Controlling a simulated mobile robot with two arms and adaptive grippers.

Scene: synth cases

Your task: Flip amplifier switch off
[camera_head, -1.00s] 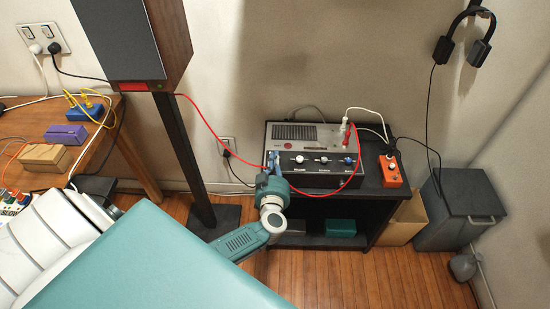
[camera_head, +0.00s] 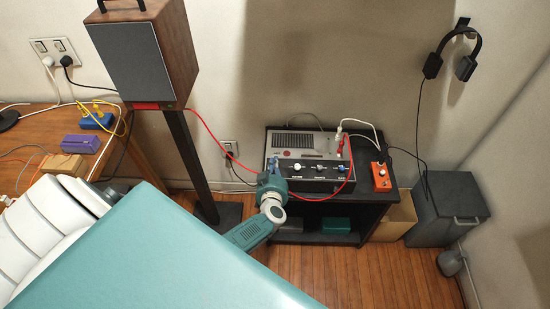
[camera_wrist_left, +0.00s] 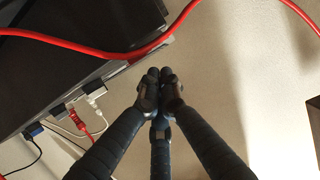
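The amplifier (camera_head: 308,144) is a grey-topped box with a dark front panel and a row of knobs. It sits on a black shelf unit (camera_head: 368,201). My left gripper (camera_head: 271,164) is at the amplifier's left front corner and hides part of it. In the left wrist view its fingertips (camera_wrist_left: 160,86) are together with nothing seen between them, beside the edge of a dark box (camera_wrist_left: 75,45) that looks like the amplifier. I cannot make out the power switch, and contact is unclear. My right gripper is not in view.
A red cable (camera_head: 208,132) runs from the speaker (camera_head: 146,65) to the amplifier, and it crosses near my fingers in the left wrist view (camera_wrist_left: 70,42). An orange pedal (camera_head: 380,177) stands to the right. A grey bin (camera_head: 450,212) is beyond it.

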